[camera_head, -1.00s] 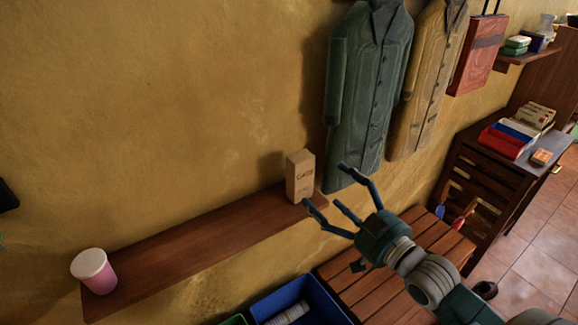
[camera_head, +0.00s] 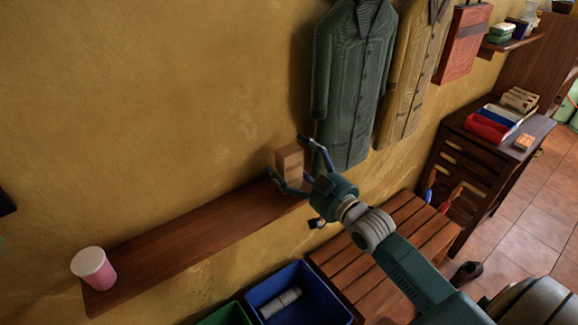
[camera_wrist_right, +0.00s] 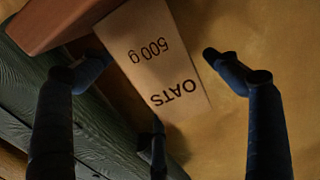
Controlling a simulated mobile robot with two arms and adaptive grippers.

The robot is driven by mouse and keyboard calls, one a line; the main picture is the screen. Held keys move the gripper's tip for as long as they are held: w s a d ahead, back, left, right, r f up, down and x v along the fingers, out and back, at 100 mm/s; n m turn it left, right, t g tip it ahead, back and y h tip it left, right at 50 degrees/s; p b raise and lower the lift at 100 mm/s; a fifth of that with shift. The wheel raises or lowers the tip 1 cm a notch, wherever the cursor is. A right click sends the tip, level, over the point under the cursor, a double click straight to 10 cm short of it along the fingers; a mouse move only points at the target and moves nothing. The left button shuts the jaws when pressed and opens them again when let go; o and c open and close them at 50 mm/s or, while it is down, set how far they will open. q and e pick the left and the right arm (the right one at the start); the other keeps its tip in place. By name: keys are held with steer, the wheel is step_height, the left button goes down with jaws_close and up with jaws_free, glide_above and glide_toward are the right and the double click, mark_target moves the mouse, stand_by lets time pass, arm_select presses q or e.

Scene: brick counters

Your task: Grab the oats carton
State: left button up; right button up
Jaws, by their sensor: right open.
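The oats carton (camera_head: 290,163) is a tan box standing upright at the right end of the wooden wall shelf. In the right wrist view the carton (camera_wrist_right: 155,65) shows its "OATS 500 g" face upside down. My right gripper (camera_head: 287,158) is open, with its fingers reaching around the carton from either side. In the right wrist view the fingers (camera_wrist_right: 150,62) lie to the left and right of the carton, and a third finger is below, over its lower edge. A gap shows on the right; contact on the left cannot be told. My left gripper is not in view.
The wooden shelf (camera_head: 195,237) holds a pink cup with a pale lid (camera_head: 94,268) at its left end. A green coat (camera_head: 352,85) hangs close behind the right gripper. Below are a blue bin (camera_head: 325,297) and a slatted bench (camera_head: 385,245).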

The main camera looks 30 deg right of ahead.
steer(key=c, duration=1.1)
steer(key=shift+r, duration=0.1)
